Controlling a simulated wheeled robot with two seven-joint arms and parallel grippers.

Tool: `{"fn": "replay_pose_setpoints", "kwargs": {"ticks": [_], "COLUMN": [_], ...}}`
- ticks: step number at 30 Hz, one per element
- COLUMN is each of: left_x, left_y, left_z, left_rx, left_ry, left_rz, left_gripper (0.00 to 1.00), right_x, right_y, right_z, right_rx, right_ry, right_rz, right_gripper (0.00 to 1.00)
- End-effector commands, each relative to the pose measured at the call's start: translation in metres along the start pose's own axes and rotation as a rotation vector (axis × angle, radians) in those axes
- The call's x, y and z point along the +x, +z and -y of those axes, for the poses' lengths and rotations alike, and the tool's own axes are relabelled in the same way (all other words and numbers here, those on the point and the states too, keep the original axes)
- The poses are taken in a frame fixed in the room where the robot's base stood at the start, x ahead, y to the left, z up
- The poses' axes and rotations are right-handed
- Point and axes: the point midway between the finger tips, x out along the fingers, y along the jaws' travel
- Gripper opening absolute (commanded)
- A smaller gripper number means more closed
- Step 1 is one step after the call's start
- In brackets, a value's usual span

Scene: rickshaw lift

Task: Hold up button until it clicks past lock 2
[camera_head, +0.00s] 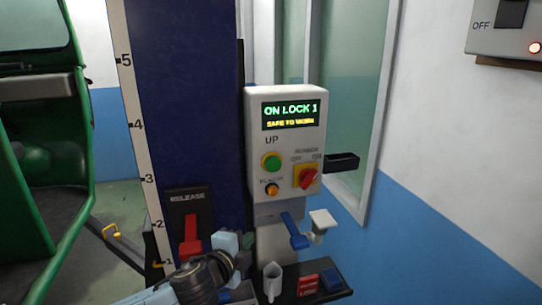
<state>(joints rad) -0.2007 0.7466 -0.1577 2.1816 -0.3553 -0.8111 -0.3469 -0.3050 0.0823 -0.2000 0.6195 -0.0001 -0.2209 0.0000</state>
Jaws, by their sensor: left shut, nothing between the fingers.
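The grey control box (284,140) is mounted on the dark blue post. Its display (290,113) reads "ON LOCK 1" in green and "SAFE TO WORK" in yellow. The green up button (271,162) sits under the word "UP", uncovered. An orange button (272,190) is below it. A red rotary power switch (307,177) on a yellow plate is to the right. My left gripper (231,243) is shut and empty, low in front of the post. It is below and left of the up button, apart from it. My right gripper is not in view.
A red release lever (190,238) is close left of my left gripper. A blue-handled lever (294,231) hangs under the box. A green vehicle (35,150) stands left.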

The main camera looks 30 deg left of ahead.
Motion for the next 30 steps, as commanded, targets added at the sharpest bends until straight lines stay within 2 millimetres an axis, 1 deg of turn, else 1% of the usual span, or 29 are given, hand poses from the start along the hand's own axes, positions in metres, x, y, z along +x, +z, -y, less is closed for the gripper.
{"fn": "replay_pose_setpoints", "kwargs": {"ticks": [1,3,6,9,12,23,26,30], "left_x": [-0.017,-0.036,-0.058,-0.07,-0.074,-0.073,-0.07,-0.064], "left_y": [-0.017,-0.033,-0.049,-0.057,-0.06,-0.059,-0.059,-0.06], "left_z": [0.041,0.076,0.109,0.125,0.13,0.129,0.129,0.128], "left_rx": [0.039,0.08,0.119,0.14,0.147,0.145,0.144,0.139], "left_ry": [-0.056,-0.117,-0.179,-0.211,-0.223,-0.223,-0.226,-0.23], "left_rz": [-0.034,-0.065,-0.096,-0.111,-0.117,-0.117,-0.116,-0.117], "left_gripper": [0.0,0.0,0.0,0.0,0.0,0.0,0.0,0.0], "right_x": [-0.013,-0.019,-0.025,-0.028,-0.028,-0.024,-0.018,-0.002], "right_y": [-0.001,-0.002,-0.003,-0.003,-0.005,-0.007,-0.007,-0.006], "right_z": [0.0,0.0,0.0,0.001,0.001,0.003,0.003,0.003], "right_rx": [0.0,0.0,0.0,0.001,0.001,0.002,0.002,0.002], "right_ry": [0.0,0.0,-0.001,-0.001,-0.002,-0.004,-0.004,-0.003], "right_rz": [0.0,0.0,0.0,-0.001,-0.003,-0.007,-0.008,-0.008], "right_gripper": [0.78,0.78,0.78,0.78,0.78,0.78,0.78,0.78]}}
